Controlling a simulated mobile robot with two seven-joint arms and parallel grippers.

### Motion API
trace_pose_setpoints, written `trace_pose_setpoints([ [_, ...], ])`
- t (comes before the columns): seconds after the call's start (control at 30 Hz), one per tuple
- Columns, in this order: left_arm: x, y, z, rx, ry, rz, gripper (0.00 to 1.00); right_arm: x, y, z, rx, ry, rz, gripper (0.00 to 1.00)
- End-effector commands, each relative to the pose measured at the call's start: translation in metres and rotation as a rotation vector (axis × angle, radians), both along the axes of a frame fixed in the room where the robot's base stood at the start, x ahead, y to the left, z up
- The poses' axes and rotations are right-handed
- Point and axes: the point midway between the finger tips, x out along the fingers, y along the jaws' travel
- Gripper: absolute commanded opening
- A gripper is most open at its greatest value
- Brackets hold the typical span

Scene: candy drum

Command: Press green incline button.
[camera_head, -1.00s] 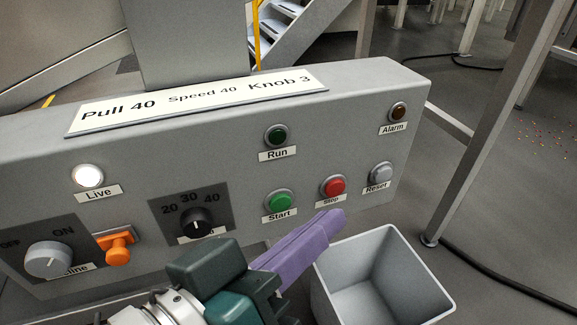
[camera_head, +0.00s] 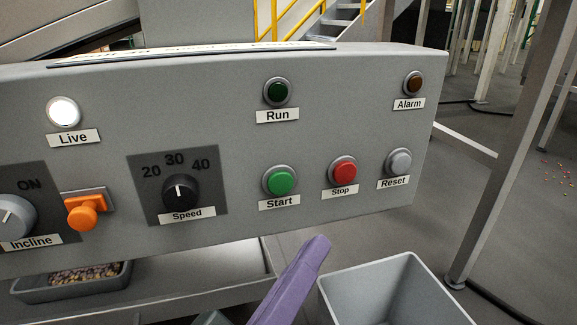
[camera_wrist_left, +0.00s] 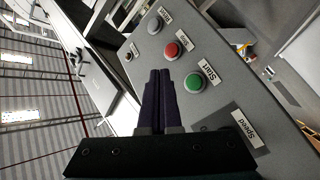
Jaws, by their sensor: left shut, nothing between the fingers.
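The control panel (camera_head: 330,120) is a grey box with labelled buttons and knobs. A green button labelled Start (camera_head: 280,181) sits low on its face, left of the red Stop button (camera_head: 344,171). The Incline control (camera_head: 14,217) at the far left is a grey knob, cut by the picture's edge. My left gripper (camera_head: 318,245) has purple fingers, shut and empty, below the panel between Start and Stop in the head view. In the left wrist view, the shut fingers (camera_wrist_left: 160,75) point past the green Start button (camera_wrist_left: 195,83), apart from it. My right gripper is not in view.
An orange knob (camera_head: 82,212) and the black Speed dial (camera_head: 181,193) are left of Start. The grey Reset button (camera_head: 398,162) is at the right. A grey bin (camera_head: 415,275) stands below right. A tray of candy (camera_head: 70,290) lies below left.

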Motion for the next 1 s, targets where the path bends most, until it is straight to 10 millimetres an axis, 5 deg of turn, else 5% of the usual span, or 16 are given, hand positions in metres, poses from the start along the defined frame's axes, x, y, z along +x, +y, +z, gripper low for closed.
trace_pose_setpoints([
  [0.6,0.069,0.023,-0.002,0.002,-0.003,0.0,0.0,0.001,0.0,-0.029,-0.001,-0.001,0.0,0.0],
  [1.0,0.083,0.027,0.0,0.001,0.0,0.0,0.0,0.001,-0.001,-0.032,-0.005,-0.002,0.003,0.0],
])
